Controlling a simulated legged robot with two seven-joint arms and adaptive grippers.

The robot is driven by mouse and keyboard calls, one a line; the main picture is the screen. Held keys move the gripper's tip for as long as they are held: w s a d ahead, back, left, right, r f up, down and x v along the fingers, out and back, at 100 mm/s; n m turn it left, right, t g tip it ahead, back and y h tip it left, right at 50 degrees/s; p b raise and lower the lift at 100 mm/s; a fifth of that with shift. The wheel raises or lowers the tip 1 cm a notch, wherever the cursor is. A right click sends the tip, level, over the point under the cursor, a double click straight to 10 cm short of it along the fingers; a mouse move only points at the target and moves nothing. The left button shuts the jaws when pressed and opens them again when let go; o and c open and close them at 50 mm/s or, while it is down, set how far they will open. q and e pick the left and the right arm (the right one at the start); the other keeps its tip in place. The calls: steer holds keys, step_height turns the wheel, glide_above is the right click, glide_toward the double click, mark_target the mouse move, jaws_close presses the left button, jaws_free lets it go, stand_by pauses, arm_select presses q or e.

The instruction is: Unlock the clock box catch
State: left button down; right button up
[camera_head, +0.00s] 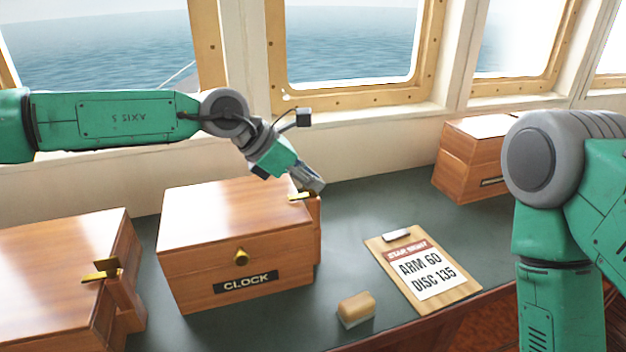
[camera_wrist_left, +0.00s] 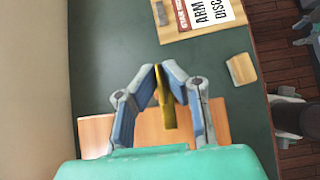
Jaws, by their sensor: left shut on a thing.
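The clock box (camera_head: 215,240) is a wooden box with a brass knob and a black CLOCK label, standing on the green counter in the head view. Its brass catch (camera_head: 301,196) is at the top right edge, on a wooden block on the box's right side. My left gripper (camera_head: 314,189) reaches down over that edge. In the left wrist view, my left gripper (camera_wrist_left: 160,75) is shut on the brass catch (camera_wrist_left: 165,98). The fingers partly hide the catch. My right arm stands at the right of the head view; its gripper is out of frame.
Another wooden box (camera_head: 60,270) with a brass catch stands at the left, and a third (camera_head: 468,160) at the back right.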

arm_select(q)
steer(key=shift+n, duration=0.3)
steer(key=shift+n+t+y+b, duration=0.4)
steer(key=shift+n+t+b, duration=0.3)
steer(key=shift+n+t, duration=0.15)
steer(key=n+t+y+b, duration=0.1)
steer(key=n+b, duration=0.2)
steer(key=b, duration=0.1)
steer(key=n+t+y+b, duration=0.2)
steer(key=n+b, duration=0.1)
steer(key=b, duration=0.1)
steer(key=shift+f+t+y, duration=0.1)
steer(key=shift+t+y, duration=0.15)
steer(key=shift+y, duration=0.05)
steer(key=shift+n+y+b, duration=0.3)
steer(key=shift+n, duration=0.35)
steer(key=shift+n+t+y+b, duration=0.4)
steer(key=shift+n+y, duration=0.3)
steer(key=shift+n, duration=0.2)
steer(key=shift+n+y, duration=0.6)
steer(key=shift+n, duration=0.3)
steer(key=n+y, duration=0.1)
steer(key=n, duration=0.1)
steer(key=n+y+p, duration=0.1)
steer(key=n+y, duration=0.1)
steer(key=shift+r+n+y, duration=0.2)
steer(key=shift+n+y, duration=0.1)
